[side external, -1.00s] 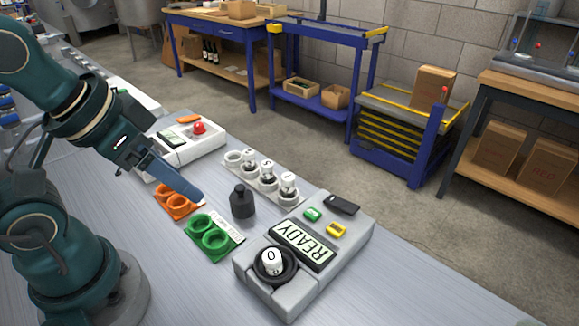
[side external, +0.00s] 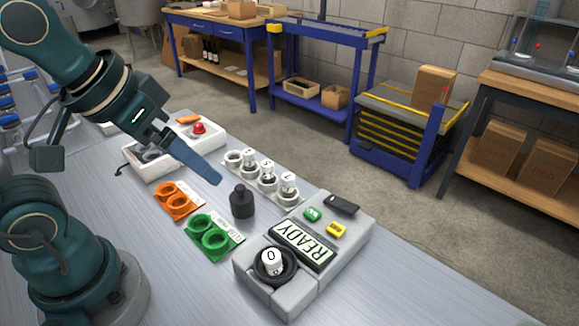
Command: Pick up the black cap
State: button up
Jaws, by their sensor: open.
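The black cap (side external: 242,202), a small dark round piece with a narrower knob on top, stands upright on the grey bench in the side external view. My gripper (side external: 214,178) is to the upper left of it in the picture, above the bench and apart from it. Its blue-grey fingers point down and to the right, one mostly covering the other. It is open, with nothing visible between the fingers.
A green two-ring holder (side external: 216,246) and an orange one (side external: 170,207) lie left of the cap. A white rack (side external: 262,188) with white numbered pieces stands behind it. A grey device (side external: 352,250) reading READY, with a white piece marked 0, is to the right.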

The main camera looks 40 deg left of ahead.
aim_at(240, 193)
jog(key=w+a+f+n+g, duration=0.1)
jog(key=w+f+g, duration=0.1)
jog(key=w+f, duration=0.1)
jog(key=w+a+f+n+g, duration=0.1)
jog(key=w+f, duration=0.2)
jog(key=f, duration=0.1)
jog(key=w+a+f+g, duration=0.1)
jog(key=w+f+g, duration=0.1)
jog(key=w+f, duration=0.2)
jog(key=shift+w+a+f+n+g, duration=0.1)
jog(key=shift+a+f+n+g, duration=0.1)
jog(key=shift+a+n+g, duration=0.15)
jog(key=shift+f, duration=0.35)
jog(key=shift+a+f, duration=0.1)
jog(key=shift+f, duration=2.45)
jog(key=c, duration=1.4)
